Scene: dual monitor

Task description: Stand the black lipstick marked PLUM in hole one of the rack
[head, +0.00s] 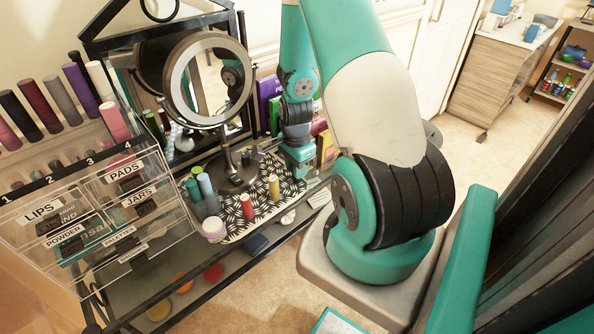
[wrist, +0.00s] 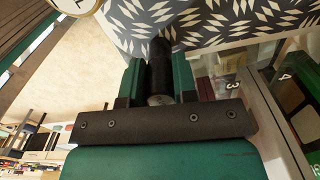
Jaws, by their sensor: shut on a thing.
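My gripper (wrist: 160,88) is shut on a black cylinder, the black lipstick (wrist: 160,65), with a greyish end facing the wrist camera. No PLUM marking is readable on it. In the head view my teal wrist is at the right end of the patterned mat, beside the round mirror; I cannot make out the lipstick there. The rack's black number strip (head: 70,172) runs from 1 to 4 at the left, with hole one at the far left end. Whether hole one is empty is unclear. The numbers 3 and 4 also show at the right of the wrist view.
A clear drawer unit (head: 100,215) stands under the rack. Several tall tubes stand behind it, including another black one (head: 20,115). The round mirror (head: 207,80) rises between my wrist and the rack.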

